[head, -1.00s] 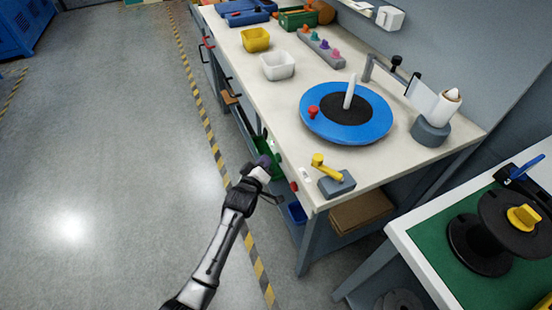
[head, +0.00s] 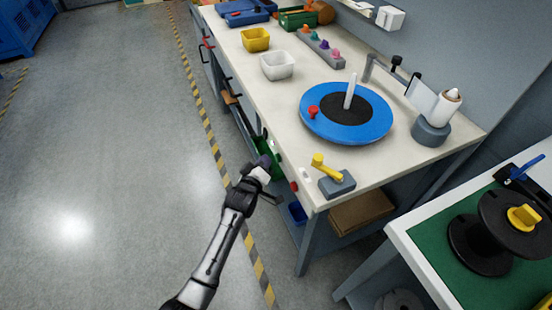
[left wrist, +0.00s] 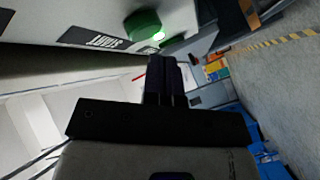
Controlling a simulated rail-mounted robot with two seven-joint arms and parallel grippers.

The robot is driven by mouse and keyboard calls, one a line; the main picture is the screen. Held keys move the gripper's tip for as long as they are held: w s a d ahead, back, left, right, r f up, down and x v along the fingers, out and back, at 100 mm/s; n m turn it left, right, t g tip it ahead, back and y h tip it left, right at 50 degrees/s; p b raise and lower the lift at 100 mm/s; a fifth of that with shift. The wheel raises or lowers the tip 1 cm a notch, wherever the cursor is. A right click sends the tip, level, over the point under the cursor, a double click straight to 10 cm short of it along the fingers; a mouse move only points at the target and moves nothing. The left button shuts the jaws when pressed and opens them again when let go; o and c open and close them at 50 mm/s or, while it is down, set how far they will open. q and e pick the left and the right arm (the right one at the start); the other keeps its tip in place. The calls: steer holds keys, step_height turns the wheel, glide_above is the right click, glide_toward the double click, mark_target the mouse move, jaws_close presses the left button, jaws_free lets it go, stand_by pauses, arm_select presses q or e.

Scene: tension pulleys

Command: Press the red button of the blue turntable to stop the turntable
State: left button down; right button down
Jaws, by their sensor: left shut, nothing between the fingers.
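The blue turntable (head: 374,125) lies on the bench, with a black centre, a white upright post and a red knob (head: 313,112) on its left side. A red button (head: 294,186) sits on the bench's front face near the right corner. My left gripper (head: 265,161) is shut and empty in front of that face, to the left of and above the red button in the picture. In the left wrist view its closed fingers (left wrist: 165,78) are just below a green button (left wrist: 143,24) beside a START label (left wrist: 93,39). The red button cannot be made out there. My right gripper is not in view.
A yellow-handled crank (head: 331,172) stands on the bench's near corner. White (head: 277,66) and yellow bins (head: 255,39) stand farther back. A white roll on a grey base (head: 431,132) is right of the turntable. The floor left of the bench is clear.

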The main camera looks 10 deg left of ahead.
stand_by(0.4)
arm_select(q)
steer(key=shift+w+d, duration=0.25)
steer(key=shift+d, duration=0.15)
stand_by(0.4)
